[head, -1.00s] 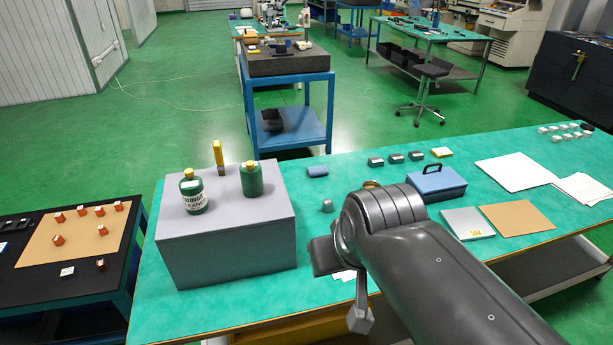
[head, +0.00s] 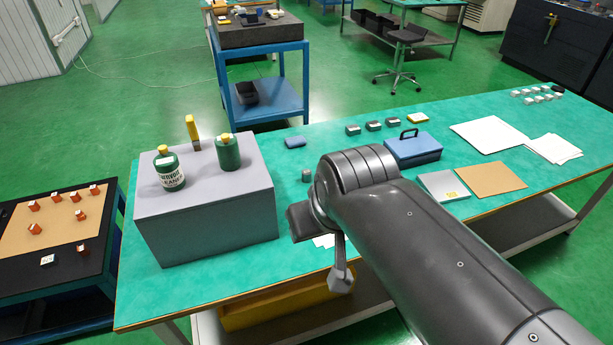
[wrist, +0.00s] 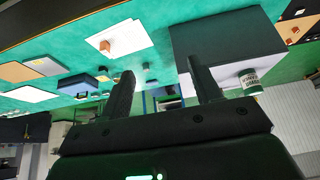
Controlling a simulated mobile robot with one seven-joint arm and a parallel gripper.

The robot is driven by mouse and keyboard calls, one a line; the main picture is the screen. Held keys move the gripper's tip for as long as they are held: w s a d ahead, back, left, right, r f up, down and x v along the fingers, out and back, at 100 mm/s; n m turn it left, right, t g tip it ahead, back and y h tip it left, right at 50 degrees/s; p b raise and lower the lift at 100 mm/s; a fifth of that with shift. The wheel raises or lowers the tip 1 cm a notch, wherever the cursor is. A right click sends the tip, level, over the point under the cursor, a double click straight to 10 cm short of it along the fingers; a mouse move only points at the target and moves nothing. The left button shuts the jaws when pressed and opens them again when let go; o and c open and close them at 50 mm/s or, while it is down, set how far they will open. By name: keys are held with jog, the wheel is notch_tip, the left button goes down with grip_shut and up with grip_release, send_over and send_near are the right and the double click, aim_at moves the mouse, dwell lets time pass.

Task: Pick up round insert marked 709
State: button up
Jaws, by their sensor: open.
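I cannot read a 709 marking on any piece in these frames. Small orange-red pieces with pale labelled tops (head: 34,206) stand on a tan sheet at the left; their numbers are too small to read. One orange piece (wrist: 107,46) sits on a white sheet (wrist: 119,37) in the wrist view; my arm hides it in the head view. A small grey rounded piece (head: 306,176) stands on the green table behind my gripper. My gripper (wrist: 160,67) is open and empty, its two dark fingers apart above the table.
A grey box (head: 205,225) bearing two green bottles (head: 229,152) stands left of my arm. A blue case (head: 413,149), tan sheet (head: 490,180) and papers (head: 489,134) lie right on the green table (head: 290,265). A black side table (head: 90,262) stands at the left.

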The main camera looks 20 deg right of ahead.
jog(key=m+g+h, duration=0.1)
jog(key=m+h, duration=0.1)
jog(key=m, duration=0.2)
send_over(306, 172)
jog(key=s, duration=0.2)
notch_tip(306, 172, down, 25)
jog(key=shift+d+f, duration=0.1)
jog(key=shift+a+x, duration=0.15)
jog(key=shift+x, duration=0.8)
jog(key=shift+a+x, duration=0.15)
jog(key=shift+x, duration=0.8)
jog(key=shift+a+x, duration=0.2)
jog(key=shift+x, duration=0.75)
jog(key=shift+f, duration=0.1)
grip_shut()
